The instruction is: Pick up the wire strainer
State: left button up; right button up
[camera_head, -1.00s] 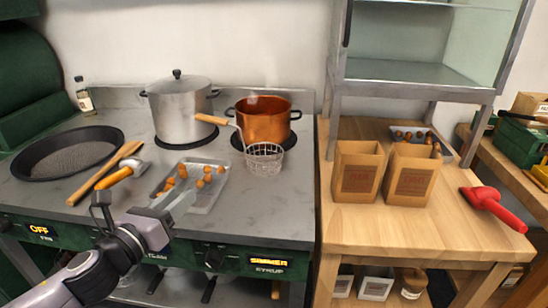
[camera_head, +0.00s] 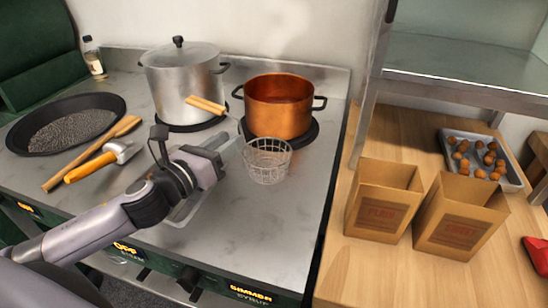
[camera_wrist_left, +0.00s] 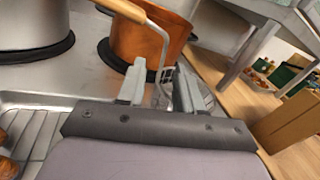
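The wire strainer (camera_head: 267,162) stands on the steel stove top, just in front of the copper pot. Its wooden handle (camera_head: 206,106) rises up and to the left from the basket. My left gripper (camera_head: 226,142) is just left of the basket, reaching toward it at low height. In the left wrist view the fingers (camera_wrist_left: 158,90) are apart. The strainer's wooden handle (camera_wrist_left: 128,10) and wire stem show beyond and between them, and the basket is partly hidden behind the right finger. I see no contact. My right gripper is out of view.
The copper pot (camera_head: 279,112) and lidded steel pot (camera_head: 182,85) stand behind. Paper bags (camera_head: 380,205) stand on the wooden table at right. Stove top right of the strainer is clear.

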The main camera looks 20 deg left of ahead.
pick_arm(q)
jog(key=shift+p+x, duration=0.45)
jog(key=shift+x, duration=2.95)
jog(key=shift+d+f, duration=0.1)
jog(key=shift+s, duration=0.1)
grip_shut()
